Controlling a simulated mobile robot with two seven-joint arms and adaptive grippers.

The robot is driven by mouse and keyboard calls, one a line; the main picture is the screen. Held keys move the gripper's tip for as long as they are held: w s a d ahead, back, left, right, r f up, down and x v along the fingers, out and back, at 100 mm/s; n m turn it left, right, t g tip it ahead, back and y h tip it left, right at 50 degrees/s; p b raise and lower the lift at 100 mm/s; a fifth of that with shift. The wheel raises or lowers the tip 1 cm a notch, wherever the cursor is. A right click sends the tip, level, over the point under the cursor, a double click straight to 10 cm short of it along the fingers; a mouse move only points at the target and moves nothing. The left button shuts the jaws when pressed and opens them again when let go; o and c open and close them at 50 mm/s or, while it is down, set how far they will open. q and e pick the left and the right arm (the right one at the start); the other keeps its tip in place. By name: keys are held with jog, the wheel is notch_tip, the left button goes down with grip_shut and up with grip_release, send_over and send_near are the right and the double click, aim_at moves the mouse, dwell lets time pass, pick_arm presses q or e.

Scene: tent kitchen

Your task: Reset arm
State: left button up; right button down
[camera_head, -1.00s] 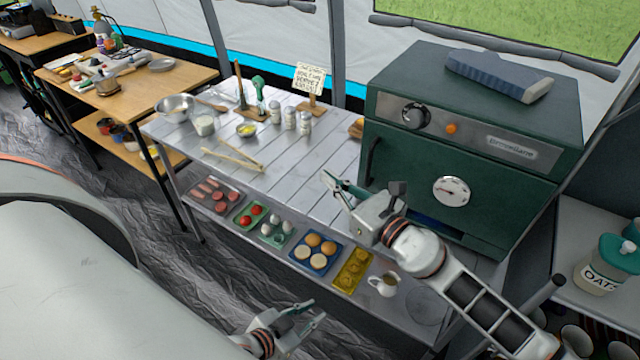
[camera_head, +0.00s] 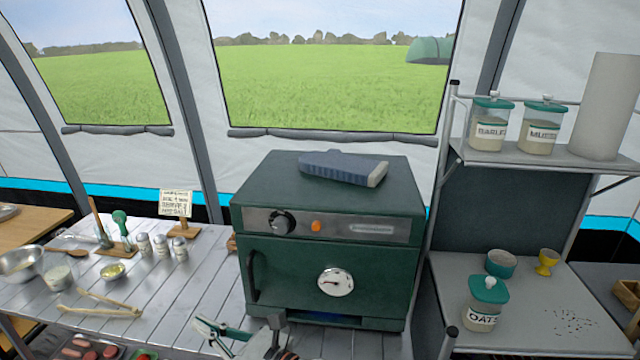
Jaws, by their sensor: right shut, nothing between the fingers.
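My right gripper (camera_head: 240,335) shows at the bottom edge of the head view, in front of the green oven (camera_head: 325,240). It is shut with nothing in it. The frame's lower edge cuts off the wrist and the rest of the arm. The gripper appears over the front part of the slatted metal table (camera_head: 190,290). I cannot tell whether it touches the table. My left gripper is out of view.
A blue mitt-like item (camera_head: 338,168) lies on the oven. Wooden tongs (camera_head: 105,303), shakers (camera_head: 161,245) and a metal bowl (camera_head: 20,262) stand on the table at left. A shelf unit (camera_head: 560,290) at right holds an oats jar (camera_head: 485,303).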

jog(key=w+d+f+m+t+h, duration=0.1)
jog(key=d+f+m+t+h, duration=0.25)
jog(key=d+f+m, duration=0.75)
jog(key=w+d+m+t+h, duration=0.1)
jog(key=d+m+t+h, duration=0.45)
jog(key=m, duration=1.05)
jog(key=s+d+f+m+g+h, duration=0.1)
jog(key=s+d+f+m, duration=0.4)
jog(key=d, duration=0.5)
jog(key=s+d+f+m+g+h, duration=0.2)
jog(key=s+d+f+m, duration=0.3)
jog(key=d+f, duration=0.3)
jog(key=s+d+f+m+g+h, duration=0.2)
jog(key=s+d+f+m, duration=0.3)
jog(key=d, duration=0.8)
jog(key=shift+s+d+f+m+h, duration=0.15)
jog(key=shift+s+f+m+h, duration=0.15)
jog(key=shift+f+m, duration=0.55)
jog(key=shift+r, duration=0.15)
